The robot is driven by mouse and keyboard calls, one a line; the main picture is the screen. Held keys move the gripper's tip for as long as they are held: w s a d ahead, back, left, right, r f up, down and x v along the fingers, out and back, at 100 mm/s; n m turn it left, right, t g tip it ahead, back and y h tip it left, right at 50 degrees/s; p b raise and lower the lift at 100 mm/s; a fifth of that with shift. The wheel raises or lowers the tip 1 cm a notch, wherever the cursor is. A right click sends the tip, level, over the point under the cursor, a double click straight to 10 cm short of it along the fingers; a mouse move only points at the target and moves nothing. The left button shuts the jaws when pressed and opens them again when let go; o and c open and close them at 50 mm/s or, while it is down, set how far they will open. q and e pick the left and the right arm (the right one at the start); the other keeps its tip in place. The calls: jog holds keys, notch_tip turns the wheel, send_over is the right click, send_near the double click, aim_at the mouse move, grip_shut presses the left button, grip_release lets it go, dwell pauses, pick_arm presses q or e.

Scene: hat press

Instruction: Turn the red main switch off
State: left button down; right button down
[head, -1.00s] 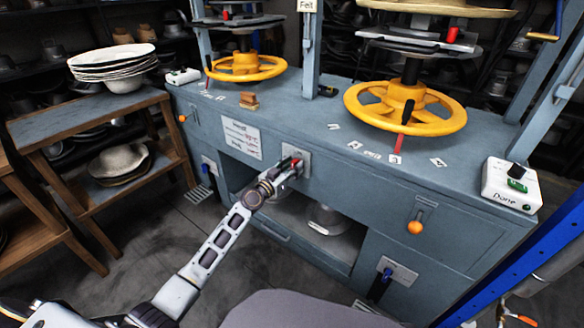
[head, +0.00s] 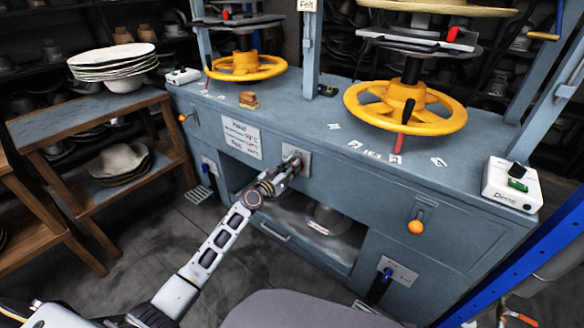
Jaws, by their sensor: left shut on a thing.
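The red main switch sits on a light grey plate (head: 304,157) in the middle of the press's blue-grey front panel, in the head view. My left gripper (head: 292,167) reaches in from the lower left and is shut at the front of this plate, on the red switch. Its fingers hide nearly all of the switch, so the handle's angle cannot be told. My right gripper is not in view.
Two yellow handwheels (head: 405,107) stand above the blue-grey bench (head: 300,112). An orange-knobbed lever (head: 415,226) and a white control box (head: 511,186) are to the right. An open bay lies below the switch.

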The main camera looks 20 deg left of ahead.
pick_arm(q)
jog(key=n, duration=0.5)
jog(key=a+f+n+b, duration=0.1)
jog(key=n, duration=1.1)
jog(key=shift+w+a+f, duration=0.25)
jog(key=shift+w+f, duration=0.05)
jog(key=shift+f, duration=0.05)
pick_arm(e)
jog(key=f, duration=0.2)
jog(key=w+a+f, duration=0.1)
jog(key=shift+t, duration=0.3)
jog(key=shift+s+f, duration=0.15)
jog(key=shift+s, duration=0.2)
pick_arm(q)
jog(key=c, duration=1.4)
grip_release()
jog(key=shift+o, duration=0.2)
jog(key=shift+s, duration=0.1)
